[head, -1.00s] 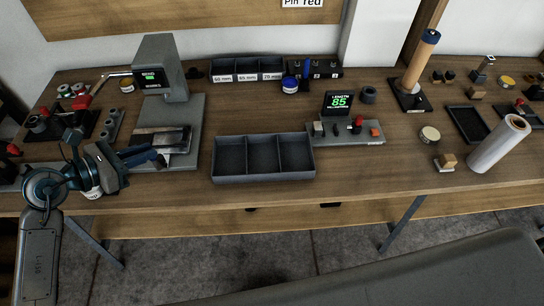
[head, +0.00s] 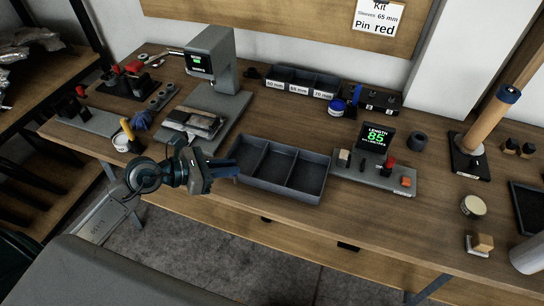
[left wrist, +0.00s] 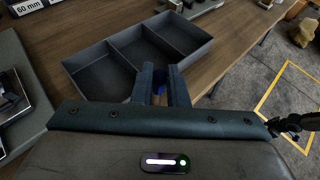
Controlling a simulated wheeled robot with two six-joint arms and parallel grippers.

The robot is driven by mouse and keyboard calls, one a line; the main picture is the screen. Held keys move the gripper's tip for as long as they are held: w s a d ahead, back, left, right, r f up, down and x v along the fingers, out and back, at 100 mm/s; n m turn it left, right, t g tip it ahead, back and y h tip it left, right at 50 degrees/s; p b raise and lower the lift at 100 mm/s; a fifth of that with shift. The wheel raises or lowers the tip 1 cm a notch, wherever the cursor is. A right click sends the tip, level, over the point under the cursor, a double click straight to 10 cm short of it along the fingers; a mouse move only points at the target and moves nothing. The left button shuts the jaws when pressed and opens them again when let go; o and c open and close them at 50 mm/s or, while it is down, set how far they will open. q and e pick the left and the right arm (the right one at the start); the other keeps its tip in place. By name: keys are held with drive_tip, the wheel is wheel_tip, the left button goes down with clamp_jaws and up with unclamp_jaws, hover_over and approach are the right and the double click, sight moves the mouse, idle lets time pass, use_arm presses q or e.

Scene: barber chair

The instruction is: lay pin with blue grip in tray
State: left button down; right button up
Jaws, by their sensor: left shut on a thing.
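The grey tray (head: 262,187) with three compartments lies on the bench, empty. My left gripper (head: 226,168) is at the tray's left end in the head view, fingers pointing right. The tray also shows just beyond the fingertips (left wrist: 98,92). A dark mechanical part at the right edge of the left wrist view (left wrist: 287,124) appears to be my right gripper; its jaws are unclear.
A cup (head: 122,144) with a yellow-gripped pin stands left of my gripper. A press (head: 212,65) stands behind it. A length gauge (head: 375,170) is right of the tray. Labelled bins (head: 300,82) and a blue upright item (head: 356,95) are behind. A dark chair surface fills the foreground.

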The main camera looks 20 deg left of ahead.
use_arm(q)
drive_tip(key=p+x, duration=0.1)
drive_tip(key=x, duration=0.3)
drive_tip(key=w+a+p+x, duration=0.1)
drive_tip(key=p+x, duration=0.1)
drive_tip(key=x, duration=0.3)
drive_tip(key=w+r+p+x, duration=0.1)
drive_tip(key=p+x, duration=0.1)
drive_tip(key=x, duration=0.2)
drive_tip(key=shift+w+f, duration=0.2)
drive_tip(key=shift+w, duration=0.2)
drive_tip(key=shift+a+f, duration=0.1)
drive_tip(key=shift+f, duration=0.15)
use_arm(e)
drive_tip(key=r, duration=0.3)
drive_tip(key=s+r, duration=0.1)
drive_tip(key=r, duration=0.1)
drive_tip(key=shift+d, duration=0.35)
use_arm(q)
drive_tip(key=shift+f, duration=0.2)
drive_tip(key=c, duration=1.4)
unclamp_jaws()
drive_tip(key=shift+c, duration=0.2)
drive_tip(key=shift+r, duration=0.1)
use_arm(e)
drive_tip(key=shift+d, duration=0.1)
